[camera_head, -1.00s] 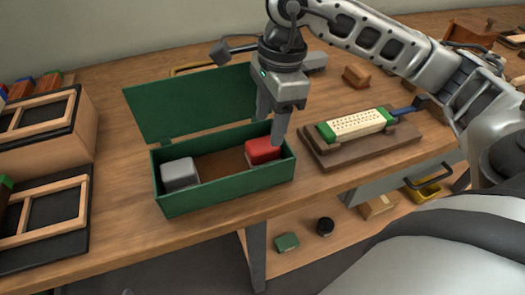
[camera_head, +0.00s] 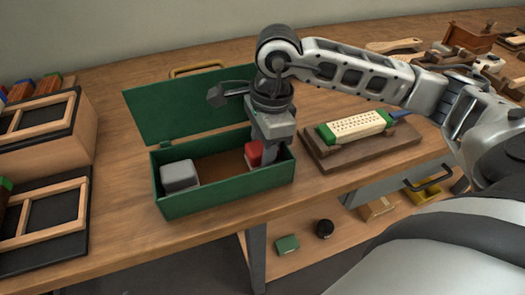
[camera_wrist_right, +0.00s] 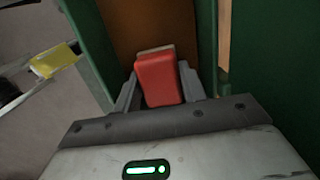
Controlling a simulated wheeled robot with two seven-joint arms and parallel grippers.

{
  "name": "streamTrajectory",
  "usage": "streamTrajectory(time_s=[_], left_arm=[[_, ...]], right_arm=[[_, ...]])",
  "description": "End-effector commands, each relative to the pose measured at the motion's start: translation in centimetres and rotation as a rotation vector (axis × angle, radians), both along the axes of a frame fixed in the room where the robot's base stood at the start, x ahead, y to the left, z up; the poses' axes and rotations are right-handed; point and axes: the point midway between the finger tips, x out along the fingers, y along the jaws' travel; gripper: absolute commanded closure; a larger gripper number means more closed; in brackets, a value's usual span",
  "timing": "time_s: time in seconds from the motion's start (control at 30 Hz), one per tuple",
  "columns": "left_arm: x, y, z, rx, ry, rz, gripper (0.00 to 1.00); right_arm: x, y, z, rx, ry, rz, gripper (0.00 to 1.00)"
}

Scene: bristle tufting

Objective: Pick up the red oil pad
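The red oil pad (camera_head: 254,152) is a small red block in the right end of the open green box (camera_head: 222,200). My right gripper (camera_head: 268,160) points down into that end of the box and partly hides the pad. In the right wrist view the pad (camera_wrist_right: 160,80) lies between the two fingers of my right gripper (camera_wrist_right: 158,75), one on each side. The fingers look open, with narrow gaps beside the pad. My left gripper is not in view.
A grey block (camera_head: 180,176) sits in the box's left end, and the green lid (camera_head: 180,105) stands raised behind. A brush block with a perforated cream face (camera_head: 356,126) rests on a wooden holder (camera_head: 365,152) to the right. Wooden frames (camera_head: 45,215) stand at left.

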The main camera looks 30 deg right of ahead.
Motion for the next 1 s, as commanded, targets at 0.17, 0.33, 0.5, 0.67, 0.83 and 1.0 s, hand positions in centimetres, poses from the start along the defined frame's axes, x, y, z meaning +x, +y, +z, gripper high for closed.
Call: streamTrajectory(time_s=[0.17, 0.33, 0.5, 0.67, 0.83, 1.0], left_arm=[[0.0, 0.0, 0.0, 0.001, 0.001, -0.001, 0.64], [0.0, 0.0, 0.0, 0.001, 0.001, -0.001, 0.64], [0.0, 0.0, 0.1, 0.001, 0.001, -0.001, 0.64], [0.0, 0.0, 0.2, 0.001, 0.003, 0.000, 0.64], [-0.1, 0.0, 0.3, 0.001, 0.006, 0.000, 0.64], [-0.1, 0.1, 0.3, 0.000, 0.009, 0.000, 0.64]], right_arm=[[0.0, 0.0, 0.0, 0.000, 0.000, 0.000, 0.82], [0.0, 0.0, 0.2, 0.000, -0.001, 0.000, 0.82], [0.1, 0.0, 1.3, 0.000, -0.002, 0.000, 0.82], [-0.2, 0.3, 3.7, 0.001, -0.005, 0.003, 0.82], [-2.3, 2.0, 7.0, 0.001, -0.007, 0.006, 0.82], [-5.3, 4.3, 10.0, 0.001, -0.007, 0.011, 0.82]])
